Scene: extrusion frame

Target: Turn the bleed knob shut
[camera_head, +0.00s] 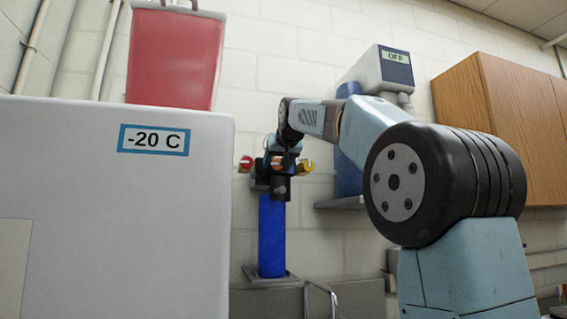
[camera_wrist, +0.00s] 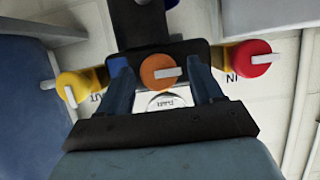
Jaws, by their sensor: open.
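In the wrist view an orange knob (camera_wrist: 153,78) with a pale pointer bar turned to the right sits in the middle of a dark valve block. A yellow knob (camera_wrist: 76,88) is at its left and a red knob (camera_wrist: 250,58) beside "IN" lettering is at its right. I see no bleed label. My gripper (camera_wrist: 158,66) is open, one finger on each side of the orange knob, with gaps showing. Whether the fingertips reach knob depth, I cannot tell. In the head view the red knob (camera_head: 246,163) and yellow knob (camera_head: 304,168) flank my gripper, above a blue cylinder (camera_head: 271,235).
A round gauge (camera_wrist: 172,101) is partly hidden by my gripper's palm. A white "-20 C" cabinet (camera_head: 110,220) fills the left of the head view, with a red container (camera_head: 175,58) above. A grey box reading "OFF" (camera_head: 385,70) and a wooden cupboard (camera_head: 505,120) are to the right.

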